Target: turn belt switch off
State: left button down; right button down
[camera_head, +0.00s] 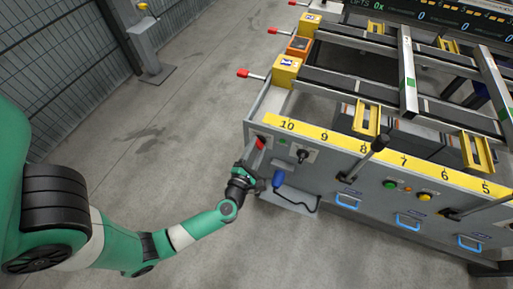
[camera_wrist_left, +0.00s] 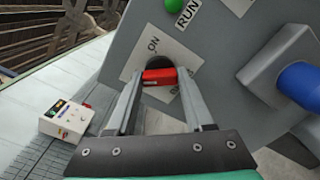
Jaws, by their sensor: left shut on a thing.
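The belt switch has a red handle (camera_wrist_left: 160,76) on a dark round base, set on a white plate (camera_wrist_left: 178,50) with "ON" printed on it. More lettering on the plate is partly hidden by a finger. My left gripper (camera_wrist_left: 158,84) has one finger on each side of the red handle and is shut on it. In the head view the red handle (camera_head: 261,142) shows at the left end of the grey front panel, with my left gripper (camera_head: 257,152) reaching it from the front left. My right gripper is in neither view.
A green button by a "RUN" label (camera_wrist_left: 187,13) and a blue-ended part (camera_wrist_left: 300,84) sit near the switch. Levers such as the black-knobbed one (camera_head: 379,143) stick out from the panel. A yellow numbered strip (camera_head: 340,137) tops it.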

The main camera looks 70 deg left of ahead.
pick_arm(q)
jog(key=shift+n, duration=0.7)
jog(key=shift+c, duration=1.4)
grip_release()
jog(key=p+v, duration=0.2)
jog(key=v, duration=0.9)
jog(key=shift+s+d+p, duration=0.2)
jog(key=shift+p, duration=0.1)
